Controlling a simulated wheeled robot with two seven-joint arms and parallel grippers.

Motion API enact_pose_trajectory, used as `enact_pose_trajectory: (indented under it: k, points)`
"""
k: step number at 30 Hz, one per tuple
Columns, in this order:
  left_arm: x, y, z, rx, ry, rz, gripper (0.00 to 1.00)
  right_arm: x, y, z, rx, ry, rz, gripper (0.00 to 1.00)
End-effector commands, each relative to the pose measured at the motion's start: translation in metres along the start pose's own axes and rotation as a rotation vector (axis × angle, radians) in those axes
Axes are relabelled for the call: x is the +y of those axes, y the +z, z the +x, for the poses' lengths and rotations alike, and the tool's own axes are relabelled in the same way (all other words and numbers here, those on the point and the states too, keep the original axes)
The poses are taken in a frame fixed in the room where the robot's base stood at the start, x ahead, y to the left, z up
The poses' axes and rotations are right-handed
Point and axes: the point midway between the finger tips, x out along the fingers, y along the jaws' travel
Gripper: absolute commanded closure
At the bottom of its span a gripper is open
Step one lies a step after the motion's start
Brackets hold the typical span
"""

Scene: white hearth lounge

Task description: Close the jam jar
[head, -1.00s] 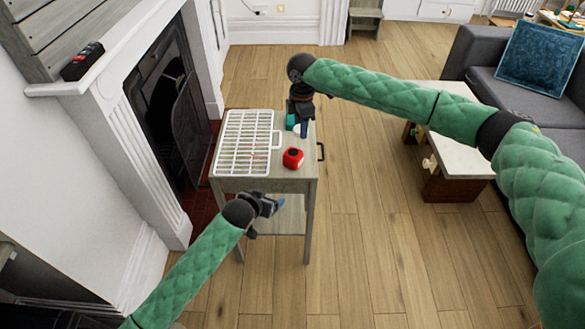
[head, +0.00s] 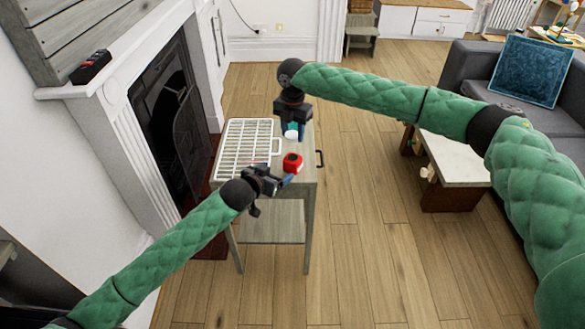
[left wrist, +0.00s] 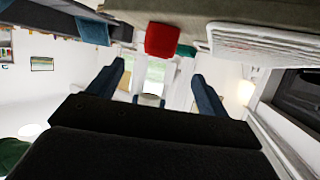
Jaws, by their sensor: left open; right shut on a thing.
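A small red jar-like thing (head: 292,163) with a dark patch on top stands upright near the right edge of the side table (head: 300,187). It also shows in the left wrist view (left wrist: 161,40), beyond my fingers. My left gripper (head: 272,192) is open and empty at the table's near edge, just short of the red thing. Its two fingers stand wide apart in the left wrist view (left wrist: 157,90). My right gripper (head: 293,126) points down behind the red thing, shut on a small white and teal thing (head: 290,134). Whether this is the lid I cannot tell.
A white wire rack (head: 245,148) covers the table's left side; it also shows in the left wrist view (left wrist: 262,40). A fireplace (head: 170,115) stands close on the left. A low table (head: 455,160) and a sofa (head: 510,85) stand right. The floor between is clear.

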Motion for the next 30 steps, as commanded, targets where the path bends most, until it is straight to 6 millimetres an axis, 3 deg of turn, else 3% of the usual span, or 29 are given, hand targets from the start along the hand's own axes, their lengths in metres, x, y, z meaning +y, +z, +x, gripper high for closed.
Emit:
enact_pose_trajectory:
  k: [14,20,30]
  points:
    - [0.0,-0.001,0.004,0.001,0.001,0.0,0.22,0.0,0.0,0.0,0.0,-0.001,-0.004,0.79]
    - [0.0,-0.001,0.027,0.001,0.0,0.001,0.22,0.0,0.0,0.0,0.0,-0.001,-0.004,0.79]
    - [0.0,-0.001,0.081,0.001,0.0,0.001,0.22,0.0,0.0,0.0,0.0,-0.001,-0.004,0.79]
